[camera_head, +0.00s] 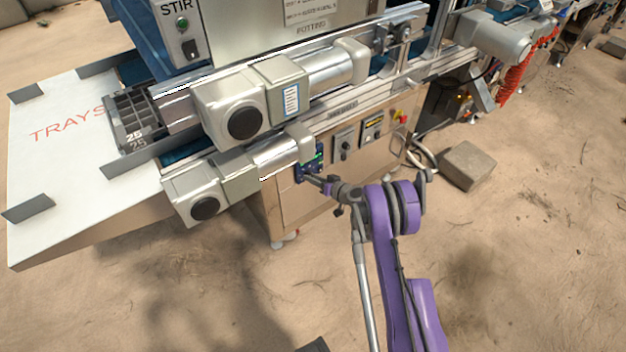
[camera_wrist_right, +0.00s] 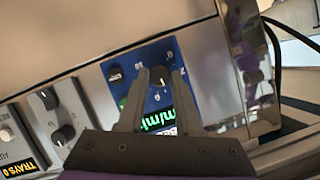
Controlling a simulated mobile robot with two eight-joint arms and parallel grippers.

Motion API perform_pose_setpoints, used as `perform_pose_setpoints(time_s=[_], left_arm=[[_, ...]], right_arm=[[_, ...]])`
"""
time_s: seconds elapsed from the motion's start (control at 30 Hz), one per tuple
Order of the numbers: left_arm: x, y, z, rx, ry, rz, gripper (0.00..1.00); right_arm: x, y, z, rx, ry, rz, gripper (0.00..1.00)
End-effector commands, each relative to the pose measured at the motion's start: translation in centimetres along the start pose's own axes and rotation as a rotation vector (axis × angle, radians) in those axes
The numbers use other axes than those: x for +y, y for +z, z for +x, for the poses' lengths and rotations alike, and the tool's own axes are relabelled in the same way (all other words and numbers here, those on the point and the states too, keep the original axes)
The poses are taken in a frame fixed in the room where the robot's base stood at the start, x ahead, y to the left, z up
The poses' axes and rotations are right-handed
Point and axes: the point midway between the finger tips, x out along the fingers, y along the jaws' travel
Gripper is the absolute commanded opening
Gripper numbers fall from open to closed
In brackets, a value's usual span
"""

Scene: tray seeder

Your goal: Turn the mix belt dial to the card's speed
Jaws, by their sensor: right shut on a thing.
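The blue control panel (camera_head: 313,158) is on the front of the machine, below the motors, and is partly hidden by my right gripper (camera_head: 316,180). In the right wrist view the blue panel (camera_wrist_right: 116,97) fills the middle. Its dark dial (camera_wrist_right: 158,80) sits between the fingertips of my right gripper (camera_wrist_right: 160,73), which is shut on it. White marks surround the dial, too small to read surely. A lit green display below it is partly covered by a finger. A white printed card (camera_head: 312,10) is at the top of the machine, its text unreadable. My left gripper is not in view.
Other knobs (camera_wrist_right: 64,135) are on a grey panel left of the dial in the wrist view. Motor housings (camera_head: 240,118) jut out above the blue panel. A tray table (camera_head: 60,190) extends left. A stone block (camera_head: 468,165) lies on the sandy ground at right.

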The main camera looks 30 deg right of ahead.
Motion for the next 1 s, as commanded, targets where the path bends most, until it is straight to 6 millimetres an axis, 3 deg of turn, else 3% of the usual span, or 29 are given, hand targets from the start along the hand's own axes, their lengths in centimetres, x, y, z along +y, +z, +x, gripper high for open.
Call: perform_pose_setpoints(time_s=[1.0], left_arm=[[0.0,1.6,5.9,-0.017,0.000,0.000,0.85]], right_arm=[[0.9,0.2,0.2,-0.043,-0.346,0.850,0.00]])
